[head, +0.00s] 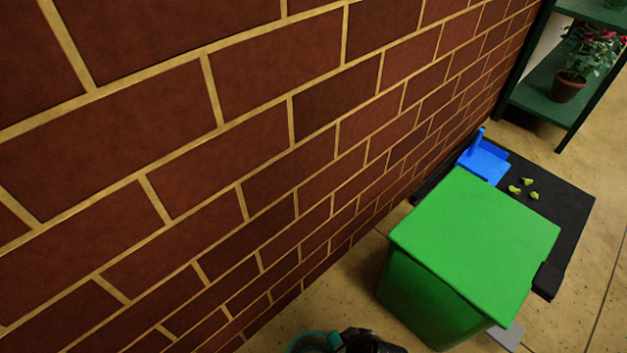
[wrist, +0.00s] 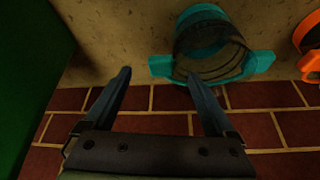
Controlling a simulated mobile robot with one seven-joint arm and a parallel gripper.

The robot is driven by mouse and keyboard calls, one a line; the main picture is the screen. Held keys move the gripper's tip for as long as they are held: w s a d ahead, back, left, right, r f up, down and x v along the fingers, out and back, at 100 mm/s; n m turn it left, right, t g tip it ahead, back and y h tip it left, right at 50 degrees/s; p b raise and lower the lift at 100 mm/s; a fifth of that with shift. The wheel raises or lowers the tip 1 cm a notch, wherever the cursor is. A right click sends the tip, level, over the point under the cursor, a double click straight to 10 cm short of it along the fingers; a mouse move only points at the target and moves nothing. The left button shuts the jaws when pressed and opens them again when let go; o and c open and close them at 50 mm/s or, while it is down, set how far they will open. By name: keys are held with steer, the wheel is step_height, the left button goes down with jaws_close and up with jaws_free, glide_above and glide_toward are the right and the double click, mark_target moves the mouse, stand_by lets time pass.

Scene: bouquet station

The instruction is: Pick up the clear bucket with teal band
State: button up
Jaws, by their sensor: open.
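The clear bucket with its teal band (wrist: 257,62) is at the upper middle to right of the wrist view. Its see-through wall shows inside the teal ring, and a teal tab sticks out on each side. In the head view only part of a teal rim (head: 308,336) shows at the bottom edge, beside a dark part of my arm. My gripper (wrist: 158,74) is open and empty. The bucket's left tab lies between the fingertips in the picture, and the right fingertip overlaps the band's lower left. I cannot tell whether they touch.
An orange banded object (wrist: 308,45) is at the wrist view's right edge. A brick wall (head: 250,140) runs close along the left. A green box (head: 475,240) stands by a black mat (head: 560,205) with a blue dustpan-like item (head: 484,163). A green shelf (head: 545,95) holds a potted plant.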

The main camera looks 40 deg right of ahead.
mark_target(336, 342)
steer(key=b+x, duration=0.2)
steer(key=x, duration=0.1)
steer(key=shift+a+f, duration=0.2)
steer(key=shift+f, duration=0.15)
steer(key=shift+r, duration=0.1)
